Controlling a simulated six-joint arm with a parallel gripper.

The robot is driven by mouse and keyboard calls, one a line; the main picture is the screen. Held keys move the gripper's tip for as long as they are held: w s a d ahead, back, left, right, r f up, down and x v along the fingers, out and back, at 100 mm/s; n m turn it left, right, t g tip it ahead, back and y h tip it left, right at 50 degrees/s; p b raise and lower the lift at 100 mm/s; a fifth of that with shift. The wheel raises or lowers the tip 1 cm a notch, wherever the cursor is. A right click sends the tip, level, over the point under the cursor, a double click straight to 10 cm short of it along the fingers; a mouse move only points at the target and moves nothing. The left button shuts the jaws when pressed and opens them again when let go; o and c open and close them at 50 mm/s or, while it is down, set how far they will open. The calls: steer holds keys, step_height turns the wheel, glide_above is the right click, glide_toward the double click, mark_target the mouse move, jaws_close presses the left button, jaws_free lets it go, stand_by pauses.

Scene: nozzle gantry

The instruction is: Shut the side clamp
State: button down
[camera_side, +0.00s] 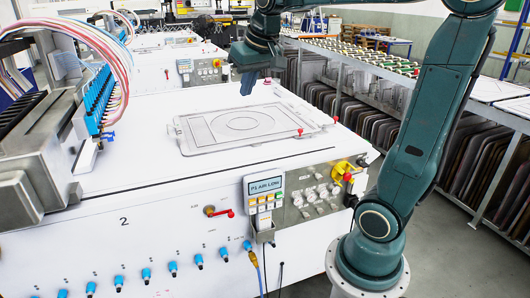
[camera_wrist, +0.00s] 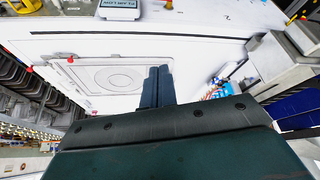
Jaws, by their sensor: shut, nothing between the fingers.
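A flat framed plate (camera_side: 222,134) with an oval outline lies on the white machine top. It also shows in the wrist view (camera_wrist: 108,78). The wrist view shows two red tips, one near the plate corner (camera_wrist: 70,60) and one farther left (camera_wrist: 29,70). I cannot tell which is the side clamp or how each stands. My gripper (camera_side: 247,84) is shut and empty above the plate's back part; its fingers (camera_wrist: 157,88) point down.
A nozzle gantry (camera_side: 98,97) with blue fittings and hoses stands at the left. A rack of panels (camera_side: 390,120) runs behind at the right.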

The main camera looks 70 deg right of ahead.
steer(key=w+d+f+m+g, duration=0.1)
steer(key=w+d+f+m, duration=0.15)
steer(key=d, duration=0.55)
steer(key=w+d+f+m+h, duration=0.1)
steer(key=w+d, duration=0.2)
steer(key=d, duration=0.6)
steer(key=w+d+f+m+g, duration=0.1)
steer(key=w+d+m, duration=0.15)
steer(key=d, duration=0.55)
steer(key=s+d+f+m+g, duration=0.1)
steer(key=s+d+f+m, duration=0.1)
steer(key=s+d+f, duration=0.2)
steer(key=s+d+f+m, duration=0.3)
steer(key=d+f, duration=0.8)
steer(key=d, duration=0.8)
steer(key=shift+s+d+g+h, duration=0.15)
steer(key=shift+s+g+h, duration=0.2)
steer(key=shift+s, duration=0.3)
steer(key=x, duration=1)
steer(key=shift+f, duration=0.1)
steer(key=shift+s+a, duration=0.1)
steer(key=shift+a, duration=0.4)
steer(key=shift+s+a, duration=0.2)
steer(key=shift+a, duration=1.25)
